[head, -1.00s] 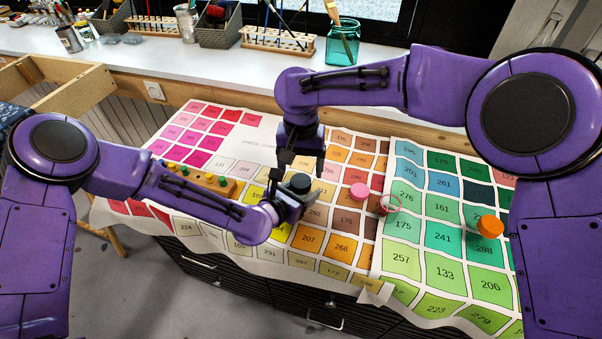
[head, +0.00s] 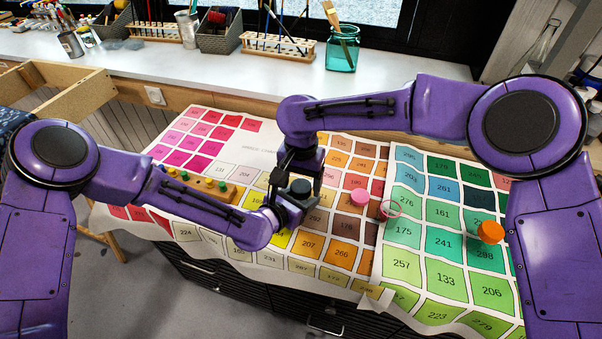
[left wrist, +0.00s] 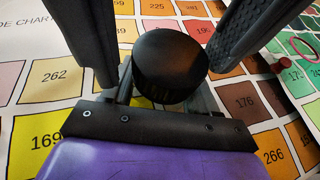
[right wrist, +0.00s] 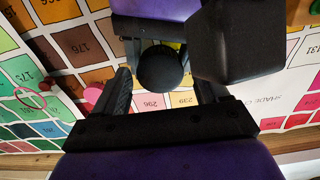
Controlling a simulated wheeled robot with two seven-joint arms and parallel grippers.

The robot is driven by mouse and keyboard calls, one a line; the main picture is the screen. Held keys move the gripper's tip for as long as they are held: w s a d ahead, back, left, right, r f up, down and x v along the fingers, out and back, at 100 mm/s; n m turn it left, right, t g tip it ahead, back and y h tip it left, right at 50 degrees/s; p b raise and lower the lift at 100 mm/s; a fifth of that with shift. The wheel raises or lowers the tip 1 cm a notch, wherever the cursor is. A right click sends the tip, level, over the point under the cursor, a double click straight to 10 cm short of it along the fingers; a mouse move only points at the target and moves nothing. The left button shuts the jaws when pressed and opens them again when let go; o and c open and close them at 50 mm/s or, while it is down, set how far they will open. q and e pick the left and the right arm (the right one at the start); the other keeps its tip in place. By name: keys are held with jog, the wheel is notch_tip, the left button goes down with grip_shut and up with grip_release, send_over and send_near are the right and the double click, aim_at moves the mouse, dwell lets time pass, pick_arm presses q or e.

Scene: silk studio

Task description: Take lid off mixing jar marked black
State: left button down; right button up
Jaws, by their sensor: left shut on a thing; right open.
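The black lid (head: 300,186) sits on top of a jar over the colour chart; it also shows from above in the left wrist view (left wrist: 168,62) and the right wrist view (right wrist: 160,68). My left gripper (head: 284,208) is shut on the jar from the left, below the lid. The jar's body is mostly hidden by the lid and gripper. My right gripper (head: 300,175) comes from above and is open, with its fingers (right wrist: 162,92) on opposite sides of the lid. I cannot tell if they touch it.
A pink lid (head: 360,196), a red ring (head: 390,208) and an orange lid (head: 490,232) lie to the right on the colour chart (head: 385,270). A wooden rack with coloured pegs (head: 208,184) stands left, behind my left forearm. The chart's front right is clear.

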jog(key=c, duration=1.1)
jog(key=shift+n, duration=1.7)
jog(key=o, duration=1.1)
jog(key=shift+s+r, duration=0.1)
jog(key=shift+r, duration=2.25)
notch_tip(320, 180, up, 3)
jog(key=m, duration=0.3)
jog(key=shift+r, duration=0.1)
jog(key=shift+f, duration=0.25)
notch_tip(320, 180, down, 7)
jog(key=shift+f, duration=0.2)
